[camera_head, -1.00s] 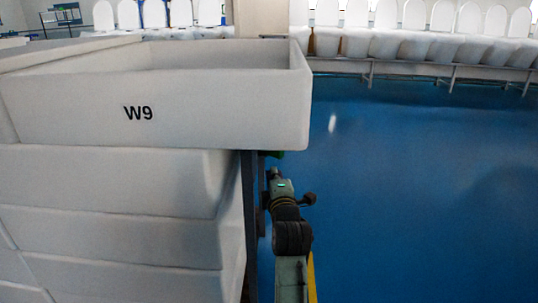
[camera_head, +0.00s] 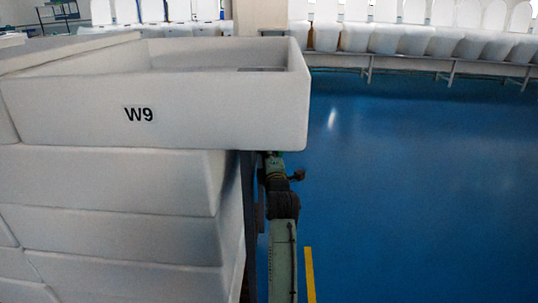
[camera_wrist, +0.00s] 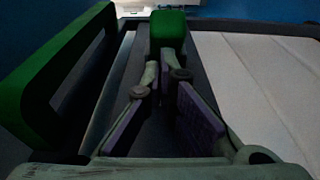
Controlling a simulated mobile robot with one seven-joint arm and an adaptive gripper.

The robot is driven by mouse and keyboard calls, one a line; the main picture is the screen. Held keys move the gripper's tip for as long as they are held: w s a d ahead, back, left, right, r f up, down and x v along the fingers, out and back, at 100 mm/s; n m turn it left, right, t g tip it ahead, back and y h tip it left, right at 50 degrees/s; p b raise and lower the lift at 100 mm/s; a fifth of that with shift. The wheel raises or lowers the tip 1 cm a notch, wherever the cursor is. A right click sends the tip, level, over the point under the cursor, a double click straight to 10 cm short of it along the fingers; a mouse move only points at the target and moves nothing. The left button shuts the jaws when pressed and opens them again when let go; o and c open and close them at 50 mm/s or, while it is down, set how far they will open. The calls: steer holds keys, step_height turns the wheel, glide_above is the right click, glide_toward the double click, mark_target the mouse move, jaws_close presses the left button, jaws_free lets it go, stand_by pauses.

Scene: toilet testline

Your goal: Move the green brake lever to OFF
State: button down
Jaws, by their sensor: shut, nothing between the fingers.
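In the wrist view, a green block-shaped grip (camera_wrist: 167,30), apparently the brake lever's end, stands just beyond my fingertips. I cannot tell whether they touch it. A larger green loop-shaped bar (camera_wrist: 30,110) fills the left side of that view; its role is unclear. My gripper (camera_wrist: 166,72) is shut and empty, its purple-padded fingers pointing toward the green grip. A dark plate lies below the fingers. In the head view my arm reaches forward along the right side of the white stack, and its end and the lever are hidden below the top tub.
A stack of white tubs (camera_head: 110,185), the top one marked W9 (camera_head: 139,114), stands close left of my arm. White toilets (camera_head: 400,40) line a rack at the back. Blue floor (camera_head: 420,190) to the right is open, with a yellow stripe (camera_head: 310,275).

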steer(key=shift+w, duration=0.15)
stand_by(0.3)
steer(key=shift+w+d+f+n+y+b, duration=0.1)
steer(key=shift+d+n+y+b, duration=0.25)
steer(key=shift+b, duration=0.45)
